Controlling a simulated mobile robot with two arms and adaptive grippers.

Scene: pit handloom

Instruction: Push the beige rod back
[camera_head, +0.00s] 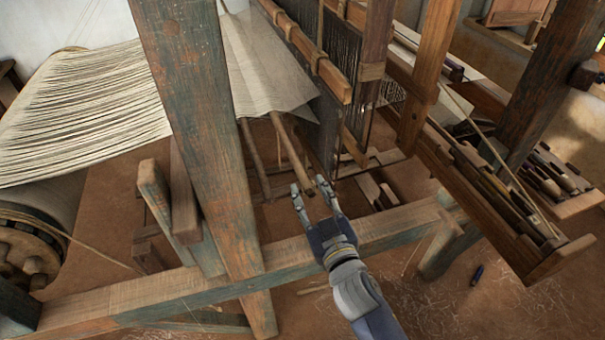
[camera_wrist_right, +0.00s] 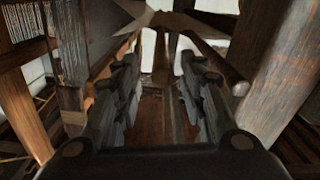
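The beige rod (camera_head: 290,155) slants down from under the cloth edge in the head view. Its near end lies at the fingertips of my right gripper (camera_head: 309,187). The gripper's two fingers are apart, one on each side of that end, and I cannot tell whether they touch it. In the right wrist view my right gripper (camera_wrist_right: 160,90) is open with a wide gap. A rod-like piece shows ahead in that gap, and a round-ended rod (camera_wrist_right: 215,65) lies beside the right finger. I cannot tell which of these is the beige rod. My left gripper is out of view.
A thinner, darker rod (camera_head: 254,160) hangs to the left. A thick painted post (camera_head: 200,130) stands left of my gripper, and a wooden crossbeam (camera_head: 385,222) runs below it. Heddles (camera_head: 340,70) hang close by on the right. A long tool tray (camera_head: 490,205) is further right.

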